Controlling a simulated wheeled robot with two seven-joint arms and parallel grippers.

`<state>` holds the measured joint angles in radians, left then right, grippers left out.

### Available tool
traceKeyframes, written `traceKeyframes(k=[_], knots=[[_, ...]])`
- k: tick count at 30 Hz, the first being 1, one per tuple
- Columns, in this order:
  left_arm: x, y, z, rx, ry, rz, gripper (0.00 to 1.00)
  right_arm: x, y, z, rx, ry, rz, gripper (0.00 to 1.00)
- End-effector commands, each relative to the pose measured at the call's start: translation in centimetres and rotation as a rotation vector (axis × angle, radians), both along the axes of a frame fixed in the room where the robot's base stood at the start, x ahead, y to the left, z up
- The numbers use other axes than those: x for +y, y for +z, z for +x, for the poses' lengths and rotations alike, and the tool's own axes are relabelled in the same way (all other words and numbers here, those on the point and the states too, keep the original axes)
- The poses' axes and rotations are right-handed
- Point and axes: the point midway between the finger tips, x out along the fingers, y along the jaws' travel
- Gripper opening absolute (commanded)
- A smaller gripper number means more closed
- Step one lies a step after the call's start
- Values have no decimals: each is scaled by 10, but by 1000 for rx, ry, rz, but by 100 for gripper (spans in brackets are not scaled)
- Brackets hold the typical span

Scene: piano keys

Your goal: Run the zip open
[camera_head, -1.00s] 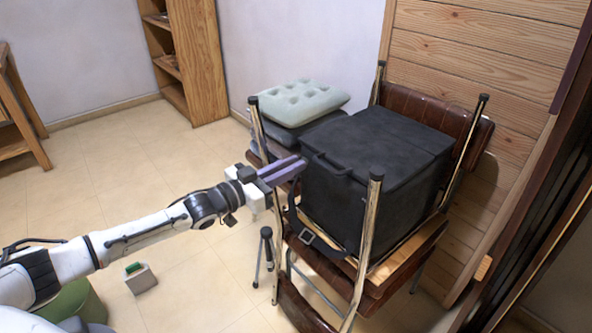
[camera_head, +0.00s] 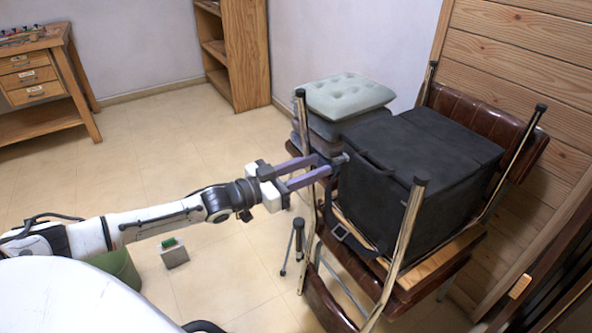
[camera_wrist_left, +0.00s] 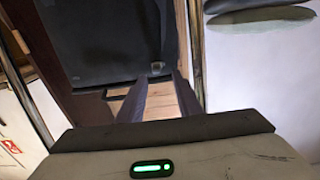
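A black box-shaped fabric bag (camera_head: 410,180) with a side handle sits on a chair's wooden seat. A small grey tab (camera_head: 340,159), perhaps the zip pull, is at the bag's near left upper edge. A small tab also shows on the bag in the left wrist view (camera_wrist_left: 157,68). My left gripper (camera_head: 327,165) has its two purple fingers apart, with a gap between them, and points at this tab. In the left wrist view the fingers (camera_wrist_left: 160,82) reach toward the tab, and nothing is visibly held. I cannot tell whether they touch it. My right gripper is out of view.
Metal chair legs (camera_head: 408,225) stand up around the bag, one close to my left gripper. Grey cushions (camera_head: 345,97) are stacked behind. A strap with a buckle (camera_head: 340,231) hangs low on the bag. Open floor (camera_head: 150,165) lies to the left.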

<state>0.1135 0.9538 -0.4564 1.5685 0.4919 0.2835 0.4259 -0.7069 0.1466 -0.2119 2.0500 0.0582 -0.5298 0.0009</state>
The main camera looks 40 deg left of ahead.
Motion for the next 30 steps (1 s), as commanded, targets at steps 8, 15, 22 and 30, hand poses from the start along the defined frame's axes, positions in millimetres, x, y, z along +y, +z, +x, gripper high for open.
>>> traceKeyframes(k=[8, 15, 22, 30], knots=[[16, 1, -37, 2, 1, 1, 32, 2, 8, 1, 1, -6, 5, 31], [21, 1, -48, 0, 1, 1, 32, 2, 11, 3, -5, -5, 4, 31], [21, 1, -49, -1, 2, 1, 32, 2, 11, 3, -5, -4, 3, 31], [21, 1, -48, -1, 2, 1, 32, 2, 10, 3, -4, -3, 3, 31]])
